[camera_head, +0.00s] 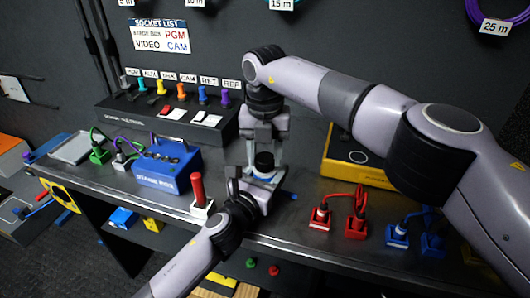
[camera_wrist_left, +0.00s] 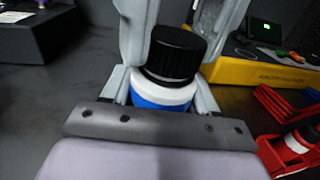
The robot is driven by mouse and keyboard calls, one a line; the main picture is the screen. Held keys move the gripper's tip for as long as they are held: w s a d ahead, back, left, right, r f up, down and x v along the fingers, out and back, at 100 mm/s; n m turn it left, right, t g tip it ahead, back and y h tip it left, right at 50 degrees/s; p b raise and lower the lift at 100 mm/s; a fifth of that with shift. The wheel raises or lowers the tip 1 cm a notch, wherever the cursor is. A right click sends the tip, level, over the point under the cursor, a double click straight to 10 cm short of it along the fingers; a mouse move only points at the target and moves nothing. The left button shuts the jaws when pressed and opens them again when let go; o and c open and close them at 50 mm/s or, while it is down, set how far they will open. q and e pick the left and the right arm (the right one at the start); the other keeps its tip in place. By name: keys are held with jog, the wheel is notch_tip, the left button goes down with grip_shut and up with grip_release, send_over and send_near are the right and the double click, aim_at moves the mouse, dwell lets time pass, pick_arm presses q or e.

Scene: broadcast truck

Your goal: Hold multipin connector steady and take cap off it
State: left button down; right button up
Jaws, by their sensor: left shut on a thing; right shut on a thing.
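The multipin connector (camera_wrist_left: 162,94) is white and blue, with a ribbed black cap (camera_wrist_left: 176,54) on its top end. In the head view the cap (camera_head: 264,160) sits over the pale connector body (camera_head: 266,175) above the desk. My left gripper (camera_head: 258,186) is shut on the connector body from the front. My right gripper (camera_head: 263,152) reaches down from above and is shut on the cap, with one finger on each side of it. The cap looks seated on the connector or very close to it; I cannot tell whether there is a gap.
A blue stage box (camera_head: 168,170) and a red-handled item (camera_head: 198,195) stand left on the desk (camera_head: 130,203). A black socket panel (camera_head: 165,125) is behind. A yellow case (camera_head: 345,170) and red connectors (camera_head: 338,217) are on the right.

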jog(key=n, duration=0.4)
jog(key=shift+n, duration=0.4)
jog(key=n, duration=1.5)
jog(key=shift+r, duration=0.1)
jog(key=n, duration=0.7)
jog(key=shift+r, duration=0.15)
jog(key=shift+r, duration=0.95)
jog(key=shift+r, duration=0.1)
